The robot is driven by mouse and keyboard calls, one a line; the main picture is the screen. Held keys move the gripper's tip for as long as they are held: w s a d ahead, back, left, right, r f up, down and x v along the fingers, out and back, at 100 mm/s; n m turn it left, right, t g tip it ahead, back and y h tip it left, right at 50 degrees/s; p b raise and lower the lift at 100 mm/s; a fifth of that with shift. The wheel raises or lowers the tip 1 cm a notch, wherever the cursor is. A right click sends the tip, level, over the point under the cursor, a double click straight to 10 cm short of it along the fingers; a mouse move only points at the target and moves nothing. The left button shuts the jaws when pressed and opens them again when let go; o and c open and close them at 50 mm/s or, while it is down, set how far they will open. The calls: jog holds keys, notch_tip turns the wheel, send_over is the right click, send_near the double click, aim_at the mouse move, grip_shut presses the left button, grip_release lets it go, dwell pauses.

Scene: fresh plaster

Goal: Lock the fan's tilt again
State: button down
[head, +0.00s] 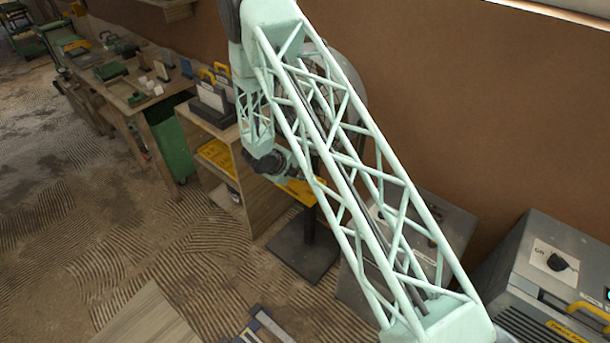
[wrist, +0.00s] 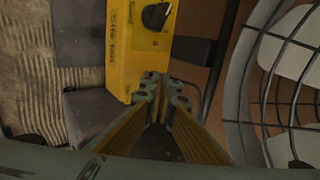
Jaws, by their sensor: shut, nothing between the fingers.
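The fan shows in the wrist view as a pale ring and dark wire guard (wrist: 238,92) at the right. Its yellow control box (wrist: 122,45), with a black knob (wrist: 156,16) and partly readable lettering, is at the top middle. My gripper (wrist: 163,86) is shut and empty, its tips overlapping the lower edge of the box in the picture; I cannot tell if they touch it. In the head view my lattice arm hides most of the fan, and the dark stand base (head: 303,246) shows below. I cannot make out a tilt lock.
A wooden shelf unit (head: 236,197) stands just left of the fan. A grey machine with a knob and yellow handle (head: 545,270) is at the lower right, by the brown wall. A cluttered workbench (head: 125,88) is farther back. Ridged floor lies open at the left.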

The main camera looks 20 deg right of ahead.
jog(key=shift+w+d+r+g+y+p, duration=0.15)
jog(key=shift+d+g+y+p, duration=0.15)
jog(key=shift+p, duration=0.55)
jog(key=shift+w+d+g+y+p, duration=0.15)
jog(key=shift+y+p, duration=0.25)
jog(key=shift+p, duration=0.4)
dwell(1.7)
jog(key=shift+w+d+g+y+p, duration=0.35)
jog(key=shift+d+y+p, duration=0.2)
jog(key=shift+p, duration=1)
dwell(3.1)
